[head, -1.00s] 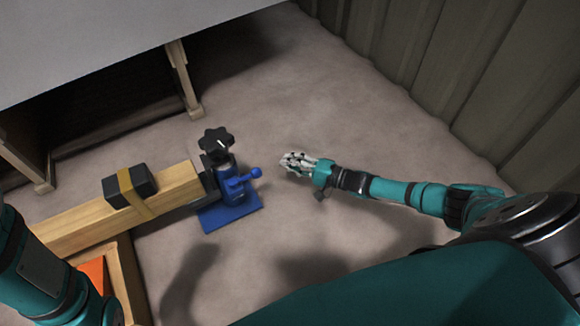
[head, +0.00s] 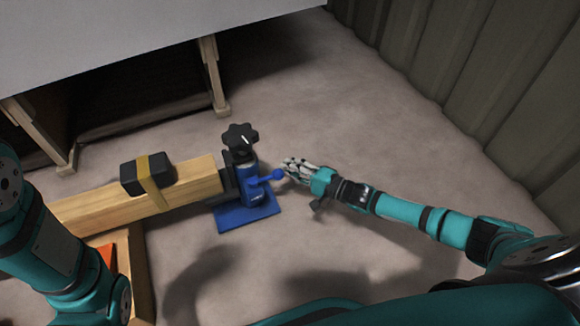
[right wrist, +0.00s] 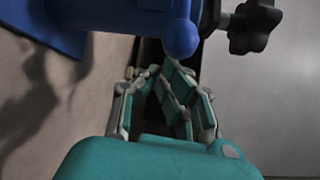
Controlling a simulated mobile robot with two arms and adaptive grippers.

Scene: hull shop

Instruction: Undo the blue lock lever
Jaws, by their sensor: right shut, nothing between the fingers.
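The blue lock lever (head: 268,177) is a short rod with a ball end, sticking out to the right from a blue stand in the head view. Its ball (right wrist: 181,38) also shows at the top of the right wrist view. The stand's blue base plate (head: 247,217) lies on the floor, and a black star knob (head: 240,138) tops it. My right gripper (head: 289,166) is shut and empty, just right of the lever's ball; I cannot tell whether they touch. My left arm comes in at the left edge, but its gripper is out of view.
A wooden beam (head: 100,205) runs left from the stand, with a black block (head: 146,174) strapped on by a yellow band. An orange piece (head: 107,256) lies below it. A pale table (head: 130,45) stands behind. A ribbed wall (head: 470,80) closes the right side. The floor between is clear.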

